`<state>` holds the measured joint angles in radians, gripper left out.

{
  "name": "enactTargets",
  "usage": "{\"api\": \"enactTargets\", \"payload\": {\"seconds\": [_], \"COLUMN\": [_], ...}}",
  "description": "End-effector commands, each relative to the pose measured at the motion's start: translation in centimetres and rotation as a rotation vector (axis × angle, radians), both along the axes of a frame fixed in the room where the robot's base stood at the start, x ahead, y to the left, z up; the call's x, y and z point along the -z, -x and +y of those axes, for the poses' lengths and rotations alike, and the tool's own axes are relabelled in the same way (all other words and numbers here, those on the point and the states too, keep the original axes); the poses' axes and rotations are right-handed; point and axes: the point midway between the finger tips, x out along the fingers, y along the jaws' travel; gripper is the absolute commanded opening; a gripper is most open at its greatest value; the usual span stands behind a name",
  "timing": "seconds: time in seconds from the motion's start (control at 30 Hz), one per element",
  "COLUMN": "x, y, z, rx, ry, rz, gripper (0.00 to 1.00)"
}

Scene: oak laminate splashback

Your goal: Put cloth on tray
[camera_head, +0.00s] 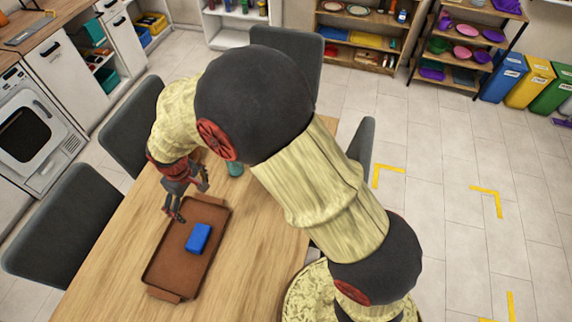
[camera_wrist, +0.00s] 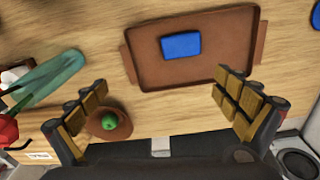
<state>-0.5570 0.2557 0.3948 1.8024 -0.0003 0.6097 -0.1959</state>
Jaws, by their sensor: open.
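A brown tray (camera_head: 165,258) with raised edges and end handles lies on the wooden table. It also shows in the wrist view (camera_wrist: 215,72). A small blue rectangular thing, which looks like the folded cloth (camera_head: 198,238), lies flat inside the tray. It shows in the wrist view (camera_wrist: 181,46) too, apart from the tray's walls. My gripper (camera_head: 190,198) is above the table by the tray's far end. In the wrist view my gripper (camera_wrist: 160,92) has its fingers spread wide, with nothing between them.
A teal object (camera_wrist: 48,78), perhaps a bottle or glass, is beside the tray. A brown bowl (camera_wrist: 122,130) with a green round thing (camera_wrist: 109,121) is near my left finger. Grey chairs (camera_head: 65,225) surround the table. Bare tabletop (camera_head: 110,270) lies beside the tray.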

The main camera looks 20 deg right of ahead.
Motion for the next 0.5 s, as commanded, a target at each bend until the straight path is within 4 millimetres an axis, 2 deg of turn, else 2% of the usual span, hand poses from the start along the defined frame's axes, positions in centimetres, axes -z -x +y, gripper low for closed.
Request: {"api": "enactTargets", "payload": {"seconds": [0.03, 0.2, 0.37, 0.5], "x": [-3.2, -11.4, -17.7, -22.0], "y": [-0.4, 0.3, 2.8, 6.2], "z": [-1.9, -8.2, -14.1, -18.8], "rx": [0.044, 0.183, 0.31, 0.421], "ry": [-0.017, -0.054, -0.087, -0.112], "rz": [-0.026, -0.09, -0.154, -0.211], "gripper": [1.0, 1.0, 1.0, 1.0]}}
